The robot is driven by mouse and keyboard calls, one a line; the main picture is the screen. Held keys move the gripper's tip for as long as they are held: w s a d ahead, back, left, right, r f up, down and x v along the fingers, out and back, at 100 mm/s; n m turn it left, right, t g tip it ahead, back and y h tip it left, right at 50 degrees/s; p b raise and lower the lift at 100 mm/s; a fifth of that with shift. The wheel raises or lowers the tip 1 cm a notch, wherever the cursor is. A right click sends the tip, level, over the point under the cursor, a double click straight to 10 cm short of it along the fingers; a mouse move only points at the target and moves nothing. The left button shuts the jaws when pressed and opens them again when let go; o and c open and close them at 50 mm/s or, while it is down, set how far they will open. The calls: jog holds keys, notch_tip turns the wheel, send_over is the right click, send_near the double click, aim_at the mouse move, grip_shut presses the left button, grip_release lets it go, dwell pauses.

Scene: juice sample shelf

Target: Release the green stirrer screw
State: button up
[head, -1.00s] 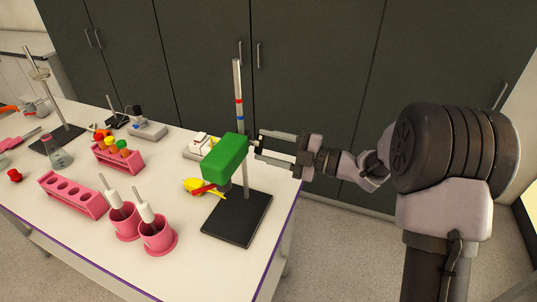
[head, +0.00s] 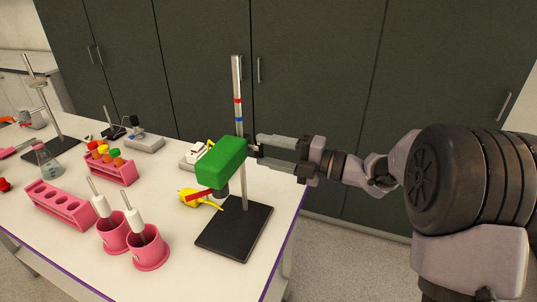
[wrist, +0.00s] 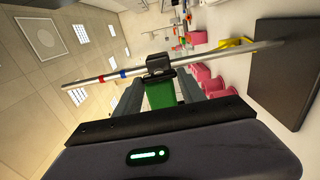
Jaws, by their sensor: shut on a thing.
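The green stirrer (head: 222,162) is a green block clamped on an upright metal rod (head: 238,88) with a red and a blue band. It also shows in the wrist view (wrist: 160,97), partly hidden behind my gripper. A black clamp (wrist: 158,65) joins it to the rod. My gripper (head: 257,150) is at the rod, to the right of the stirrer, with its fingers shut on the small screw at the clamp. The screw is mostly hidden between the fingertips. The stirrer sits on the rod below both bands.
A black stand base (head: 234,228) sits near the table's right edge. A yellow object (head: 200,198) lies under the stirrer. Two pink cups (head: 150,248) with white-handled tools, a pink rack (head: 65,205) and a rack with colored caps (head: 112,172) stand to the left.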

jog(key=shift+r, duration=0.1)
dwell(0.3)
jog(key=o, duration=1.4)
jog(key=shift+c, duration=0.2)
jog(key=p+v, duration=0.5)
jog(key=v, duration=1.2)
jog(key=shift+d, duration=0.2)
